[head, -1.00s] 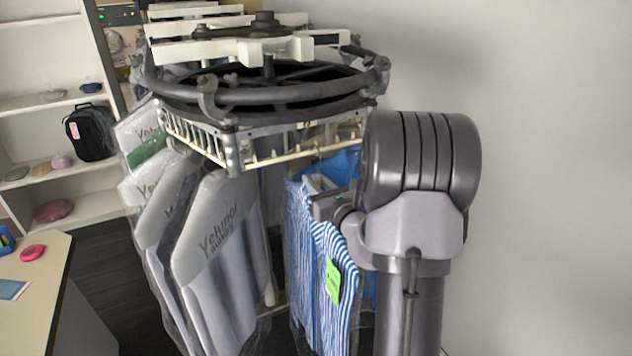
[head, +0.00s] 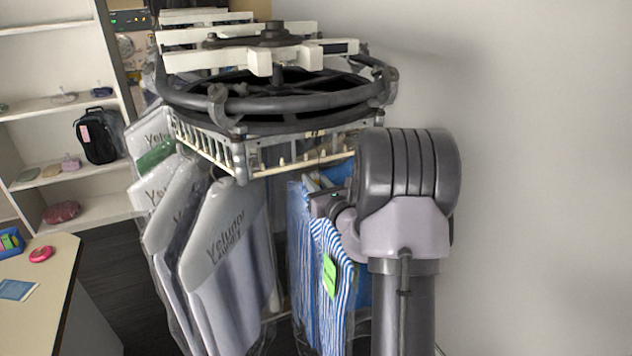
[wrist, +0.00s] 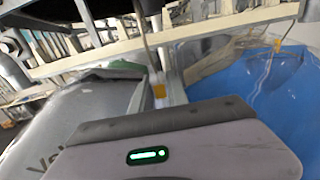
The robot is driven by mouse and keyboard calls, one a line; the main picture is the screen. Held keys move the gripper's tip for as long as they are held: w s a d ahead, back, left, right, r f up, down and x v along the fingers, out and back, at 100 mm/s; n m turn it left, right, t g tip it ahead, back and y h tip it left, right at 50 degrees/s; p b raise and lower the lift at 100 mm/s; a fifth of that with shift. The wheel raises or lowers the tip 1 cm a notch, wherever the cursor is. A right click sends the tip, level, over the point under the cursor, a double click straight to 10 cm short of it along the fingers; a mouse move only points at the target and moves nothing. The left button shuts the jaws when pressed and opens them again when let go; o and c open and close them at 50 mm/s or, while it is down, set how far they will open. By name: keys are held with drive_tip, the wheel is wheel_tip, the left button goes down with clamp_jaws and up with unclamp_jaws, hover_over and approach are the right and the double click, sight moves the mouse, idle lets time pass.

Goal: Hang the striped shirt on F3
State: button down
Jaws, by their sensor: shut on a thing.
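The blue-and-white striped shirt (head: 335,300) hangs upright below the right end of the rail (head: 300,160), with a green tag (head: 329,276) on its front. My gripper (head: 322,204) is at its collar, shut on its hanger, partly hidden by my wrist. In the wrist view my gripper's grey housing (wrist: 170,150) fills the bottom, and a thin metal hook (wrist: 148,45) rises in front of the pale rail bars (wrist: 200,35). I cannot tell whether the hook rests on a bar. No slot label is readable.
Bagged pale shirts (head: 225,250) hang left of the striped shirt. A plain blue garment (head: 343,175) is close behind it; it also shows in the wrist view (wrist: 255,90). A round dark carousel ring (head: 280,104) sits above the rail. A bare wall (head: 540,180) is at right.

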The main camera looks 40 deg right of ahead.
drive_tip(key=shift+f, duration=0.15)
drive_tip(key=shift+f+b, duration=1.2)
drive_tip(key=shift+b, duration=0.1)
drive_tip(key=c, duration=1.2)
unclamp_jaws()
drive_tip(key=shift+s, duration=0.1)
drive_tip(key=b+v, duration=0.5)
drive_tip(key=v, duration=1.2)
drive_tip(key=shift+s+a+r, duration=0.1)
drive_tip(key=shift+s+a, duration=0.05)
drive_tip(key=shift+s, duration=0.05)
drive_tip(key=shift+o, duration=1)
drive_tip(key=shift+w, duration=0.1)
